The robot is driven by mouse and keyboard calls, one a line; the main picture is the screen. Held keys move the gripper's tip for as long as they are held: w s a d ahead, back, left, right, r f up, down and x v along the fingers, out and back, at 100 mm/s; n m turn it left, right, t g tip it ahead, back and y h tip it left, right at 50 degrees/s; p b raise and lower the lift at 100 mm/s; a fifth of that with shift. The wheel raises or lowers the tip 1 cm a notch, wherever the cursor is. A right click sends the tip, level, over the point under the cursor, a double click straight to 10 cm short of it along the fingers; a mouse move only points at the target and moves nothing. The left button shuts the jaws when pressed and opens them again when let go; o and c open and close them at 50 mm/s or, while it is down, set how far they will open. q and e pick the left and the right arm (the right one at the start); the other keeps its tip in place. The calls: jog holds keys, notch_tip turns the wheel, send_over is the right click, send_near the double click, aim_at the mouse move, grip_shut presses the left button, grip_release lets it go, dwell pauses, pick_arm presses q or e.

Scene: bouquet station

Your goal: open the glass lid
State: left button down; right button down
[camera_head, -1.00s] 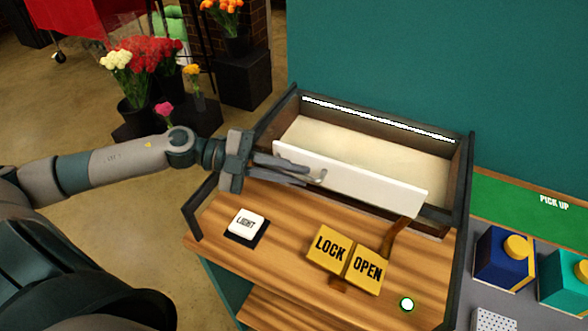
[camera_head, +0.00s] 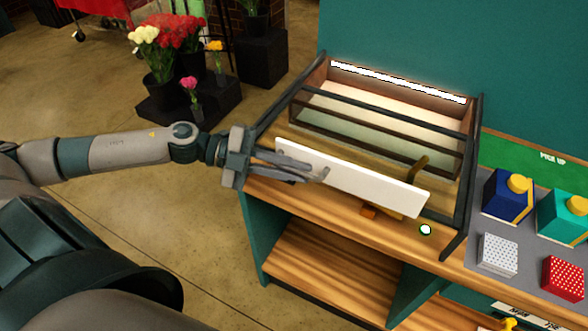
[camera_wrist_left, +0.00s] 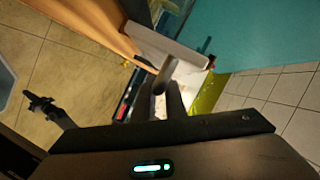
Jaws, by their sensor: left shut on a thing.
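A display case (camera_head: 463,190) with dark edges and a light strip stands on a wooden counter. A long white panel (camera_head: 360,182) with a small handle at its left part is in front of the case; I cannot tell if it is the lid's front rail. Dark bars (camera_head: 400,108) cross the case opening, with a pale pane-like area between them. My left gripper (camera_head: 312,177) is shut at the panel's handle, which the fingers mostly hide. In the left wrist view, the fingers (camera_wrist_left: 168,88) meet the white panel (camera_wrist_left: 165,42). My right gripper is not in view.
A yellow-brown bracket (camera_head: 416,170) rises behind the panel, and a lit round button (camera_head: 425,229) sits on the counter edge. Blue (camera_head: 508,195) and teal (camera_head: 565,215) boxes stand at right. Flower vases (camera_head: 160,92) stand on black blocks at back left.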

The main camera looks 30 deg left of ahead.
pick_arm(q)
jog(key=c, duration=2.1)
grip_release()
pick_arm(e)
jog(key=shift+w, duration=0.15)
pick_arm(q)
jog(key=shift+a, duration=0.15)
